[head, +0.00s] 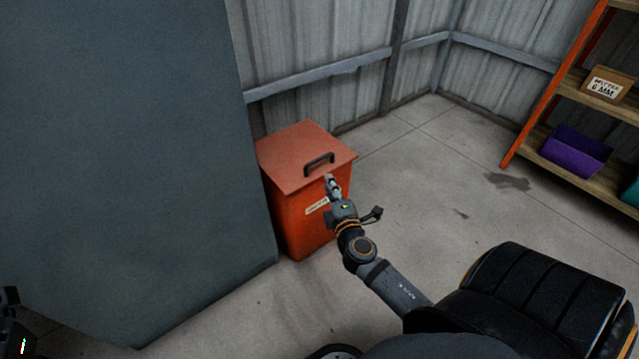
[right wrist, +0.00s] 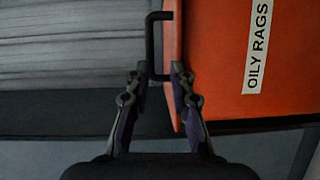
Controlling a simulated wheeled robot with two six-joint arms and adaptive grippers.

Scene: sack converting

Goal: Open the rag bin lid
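The orange-red rag bin (head: 300,222) stands on the floor against the wall, and its lid (head: 290,155) lies flat and shut. A dark bracket handle (head: 319,164) stands up from the lid near its front edge. My right gripper (head: 332,182) is at the front edge of the lid, close to the handle. In the right wrist view the gripper (right wrist: 160,72) is open, and the near end of the handle (right wrist: 151,45) shows between or just beyond the fingertips; contact cannot be told. A dark part of my left arm (head: 10,315) shows at the lower left; its fingers cannot be made out.
A large grey-blue panel (head: 120,150) stands close on the bin's left. Corrugated wall (head: 310,50) runs behind it. A shelf rack (head: 560,165) with a purple bin (head: 575,150) and a carton (head: 606,86) stands at right. The floor between is clear.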

